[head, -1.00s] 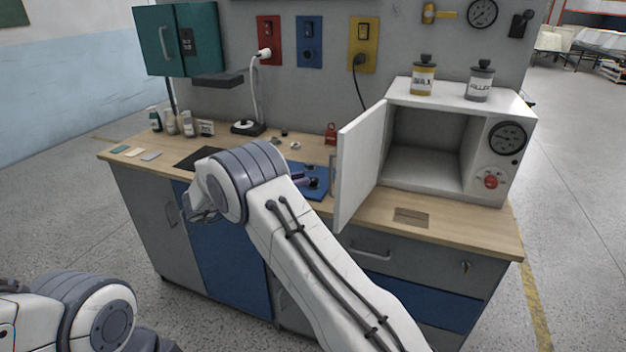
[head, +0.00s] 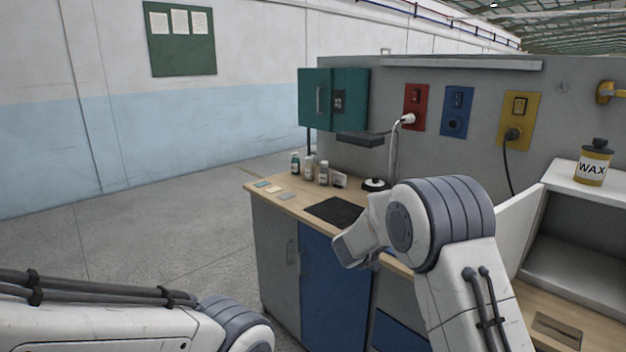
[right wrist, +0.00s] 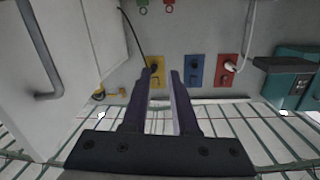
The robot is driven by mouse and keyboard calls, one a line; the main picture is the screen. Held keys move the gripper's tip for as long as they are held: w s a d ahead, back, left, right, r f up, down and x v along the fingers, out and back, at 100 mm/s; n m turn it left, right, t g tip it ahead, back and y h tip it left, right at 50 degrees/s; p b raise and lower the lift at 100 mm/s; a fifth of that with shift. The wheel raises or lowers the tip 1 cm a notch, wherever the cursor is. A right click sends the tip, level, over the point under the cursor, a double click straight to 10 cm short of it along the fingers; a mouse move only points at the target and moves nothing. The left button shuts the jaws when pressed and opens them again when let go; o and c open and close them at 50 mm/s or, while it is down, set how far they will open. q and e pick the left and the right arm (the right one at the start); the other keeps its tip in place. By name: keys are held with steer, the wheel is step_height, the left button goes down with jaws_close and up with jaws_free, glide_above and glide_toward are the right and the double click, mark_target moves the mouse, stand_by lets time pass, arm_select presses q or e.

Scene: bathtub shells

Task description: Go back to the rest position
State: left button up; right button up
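My right arm rises from the lower right of the head view and bends in front of the workbench (head: 295,205). Its gripper is hidden there. In the right wrist view, the right gripper (right wrist: 160,72) has its two dark fingers apart with a narrow gap. I see nothing held between them. The wall behind appears upside down in that view. My left arm lies low at the lower left of the head view. The left gripper is outside the picture.
A white oven-like box (head: 580,255) stands at right with its door (head: 517,228) open, near my right arm. A WAX jar (head: 592,165) is on top. Small bottles (head: 309,167) stand at the bench's back left. Open floor (head: 150,225) lies left of the bench.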

steer(key=s+a+f+n+y, duration=0.6)
steer(key=s+a+n+y, duration=0.25)
steer(key=y, duration=0.35)
steer(key=s+f+n+g+y, duration=0.15)
steer(key=s+f+g, duration=0.25)
steer(key=s, duration=0.7)
steer(key=s+f+n+g, duration=0.2)
steer(key=s+f+g, duration=0.2)
steer(key=s, duration=0.8)
steer(key=s+a+r+n+g, duration=0.1)
steer(key=s+a+r+n, duration=0.2)
steer(key=s+a, duration=0.3)
steer(key=s+a+r+n+g, duration=0.1)
steer(key=s+a+r+n, duration=0.2)
steer(key=s+a, duration=0.4)
steer(key=shift+s+a+r+n+y+p, duration=0.15)
steer(key=shift+s+n+y+p, duration=0.25)
steer(key=shift+n, duration=0.3)
steer(key=shift+w, duration=0.1)
